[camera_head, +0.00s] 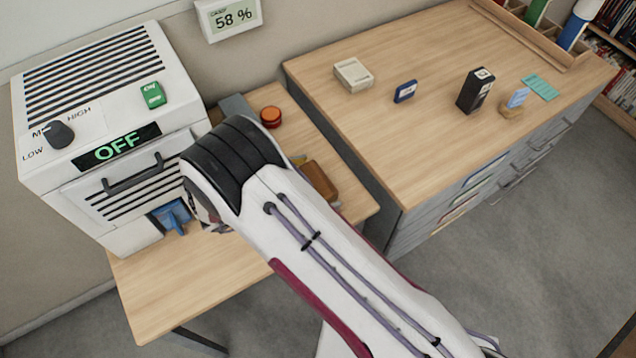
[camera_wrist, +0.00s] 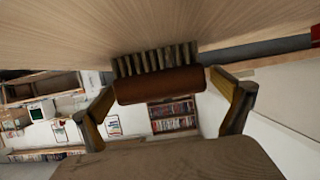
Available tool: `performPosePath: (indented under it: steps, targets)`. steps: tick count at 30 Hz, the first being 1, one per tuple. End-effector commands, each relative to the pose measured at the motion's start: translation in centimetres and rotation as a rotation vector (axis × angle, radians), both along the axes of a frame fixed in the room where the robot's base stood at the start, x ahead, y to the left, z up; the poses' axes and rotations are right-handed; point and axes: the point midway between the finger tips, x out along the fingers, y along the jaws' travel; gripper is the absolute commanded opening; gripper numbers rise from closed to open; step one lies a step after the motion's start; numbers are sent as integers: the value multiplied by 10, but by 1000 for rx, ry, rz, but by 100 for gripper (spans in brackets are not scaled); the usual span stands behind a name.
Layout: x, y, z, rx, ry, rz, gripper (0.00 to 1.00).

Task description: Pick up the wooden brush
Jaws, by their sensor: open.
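The wooden brush (camera_wrist: 160,84) has a reddish-brown back and a row of pale bristles, which face the wooden table surface in the tilted wrist view. My gripper (camera_wrist: 164,82) is open, with one yellowish-brown finger at each side of the brush. The left finger is very near its end; contact cannot be told. In the head view, my arm hides most of my gripper. A brown block-like thing (camera_head: 320,181) on the small table, just past the arm, appears to be the brush, with a bit of yellow beside it.
The small table (camera_head: 165,290) also holds an orange-red round container (camera_head: 270,117) and a grey box (camera_head: 236,107). A white machine reading OFF (camera_head: 121,146) stands at left, with a blue thing (camera_head: 172,214) in its opening. A higher wooden-topped cabinet (camera_head: 420,140) borders the right.

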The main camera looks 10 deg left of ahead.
Motion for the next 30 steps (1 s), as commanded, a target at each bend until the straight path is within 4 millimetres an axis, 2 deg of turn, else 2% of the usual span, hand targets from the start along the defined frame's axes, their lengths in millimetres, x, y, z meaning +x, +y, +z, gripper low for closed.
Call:
performPosePath:
  steps: [3,4,6,9,22,30]
  targets:
    - [0,0,0,0,0,0,100]
    - [0,0,0,0,0,0,95]
    - [0,0,0,0,0,0,77]
    - [0,0,0,0,0,0,56]
    - [0,0,3,1,-1,0,56]
    - [0,1,20,2,-2,0,56]
